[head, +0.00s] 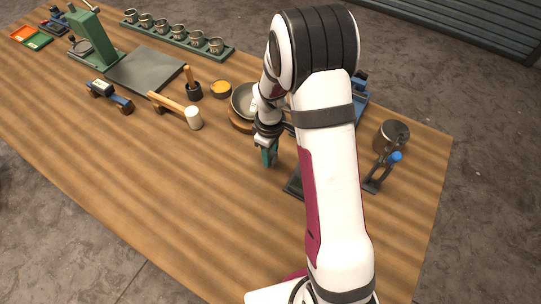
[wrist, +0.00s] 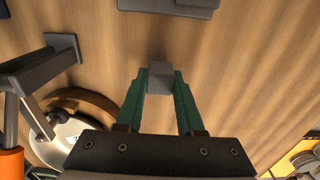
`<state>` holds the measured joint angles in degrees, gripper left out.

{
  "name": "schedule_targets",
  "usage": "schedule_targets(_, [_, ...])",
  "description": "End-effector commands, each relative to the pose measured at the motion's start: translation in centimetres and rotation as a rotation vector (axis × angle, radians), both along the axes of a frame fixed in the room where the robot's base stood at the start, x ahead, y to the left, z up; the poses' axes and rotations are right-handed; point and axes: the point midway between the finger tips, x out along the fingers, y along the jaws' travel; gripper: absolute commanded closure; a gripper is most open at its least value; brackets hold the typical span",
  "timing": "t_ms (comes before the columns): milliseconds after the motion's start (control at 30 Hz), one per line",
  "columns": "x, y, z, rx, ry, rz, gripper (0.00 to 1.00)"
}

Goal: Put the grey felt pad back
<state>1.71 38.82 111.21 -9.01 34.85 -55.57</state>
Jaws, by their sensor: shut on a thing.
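My gripper (head: 269,153) is low over the wooden bench, in front of the bowl. In the wrist view its green fingers (wrist: 161,85) are shut on a small grey block, the grey felt pad (wrist: 160,78). The pad sits between the fingertips, with bare wood behind it. I cannot tell whether it touches the bench. In the head view I cannot make out the pad at the fingertips. The metal bowl (head: 242,99) rests on a round wooden base (head: 239,122), partly hidden by my wrist; it also shows at the left of the wrist view (wrist: 66,138).
A mallet (head: 193,117), a yellow-filled dish (head: 221,88) and a small black pot (head: 194,91) stand left of the bowl. A dark plate (head: 293,185), a blue-knobbed stand (head: 384,171) and a dark cup (head: 391,136) are near my arm. The front left bench is clear.

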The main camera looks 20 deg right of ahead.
Motion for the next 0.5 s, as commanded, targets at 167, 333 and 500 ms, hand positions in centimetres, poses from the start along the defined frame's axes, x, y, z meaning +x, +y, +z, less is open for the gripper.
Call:
schedule_targets(167, [0.01, -0.03, -1.60, 0.001, -0.001, -0.001, 1.00])
schedule_targets(333, [0.02, -0.05, -1.56, 0.000, -0.001, -0.001, 1.00])
schedule_targets(500, [0.02, -0.07, -1.80, 0.000, -0.001, -0.001, 0.53])
